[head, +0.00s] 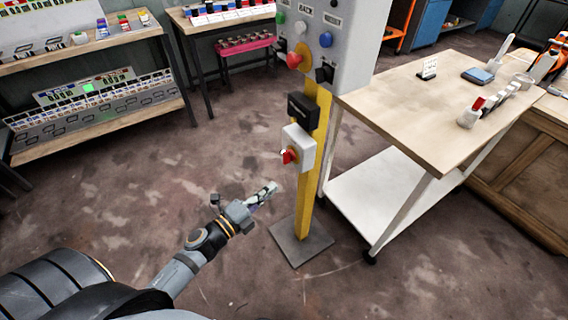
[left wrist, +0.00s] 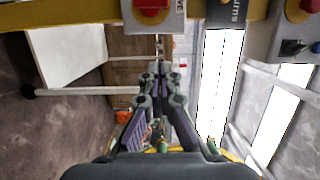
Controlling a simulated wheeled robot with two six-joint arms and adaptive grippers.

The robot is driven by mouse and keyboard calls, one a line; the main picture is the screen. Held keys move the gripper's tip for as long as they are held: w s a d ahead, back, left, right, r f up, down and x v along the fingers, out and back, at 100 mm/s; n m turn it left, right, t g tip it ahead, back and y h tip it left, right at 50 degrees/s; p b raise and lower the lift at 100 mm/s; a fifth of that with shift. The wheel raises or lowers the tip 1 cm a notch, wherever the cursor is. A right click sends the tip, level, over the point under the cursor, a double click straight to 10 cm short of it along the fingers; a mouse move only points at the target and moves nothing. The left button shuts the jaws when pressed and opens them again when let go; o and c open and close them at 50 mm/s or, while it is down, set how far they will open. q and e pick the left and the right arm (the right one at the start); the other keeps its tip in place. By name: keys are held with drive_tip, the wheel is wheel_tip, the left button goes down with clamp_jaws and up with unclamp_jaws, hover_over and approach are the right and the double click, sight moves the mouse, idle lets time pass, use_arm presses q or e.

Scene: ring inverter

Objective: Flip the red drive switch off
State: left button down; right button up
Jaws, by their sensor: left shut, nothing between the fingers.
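The red drive switch (head: 289,156) is a small red handle on a white box (head: 301,148), mounted low on a yellow post (head: 312,190). In the left wrist view the red switch (left wrist: 152,8) shows at the top edge, partly cut off; whether it is on or off I cannot tell. My left gripper (head: 270,188) is shut and empty, below and a little left of the switch, apart from it. Its closed fingers (left wrist: 158,68) point up toward the switch box in the left wrist view. My right gripper is not in view.
Above the white box are a black box (head: 303,108) and a grey panel (head: 322,50) with a red mushroom button (head: 295,60). A wooden-topped cart (head: 420,115) stands close right of the post. A steel base plate (head: 300,243) lies below. Floor to the left is clear.

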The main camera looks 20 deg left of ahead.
sight(288, 156)
use_arm(q)
drive_tip(key=w, duration=0.3)
drive_tip(key=w+d+p, duration=0.1)
drive_tip(key=w, duration=0.3)
drive_tip(key=w+p, duration=0.1)
drive_tip(key=w, duration=0.3)
drive_tip(key=shift+d, duration=0.2)
drive_tip(key=shift+w+a, duration=0.25)
drive_tip(key=shift+a, duration=0.05)
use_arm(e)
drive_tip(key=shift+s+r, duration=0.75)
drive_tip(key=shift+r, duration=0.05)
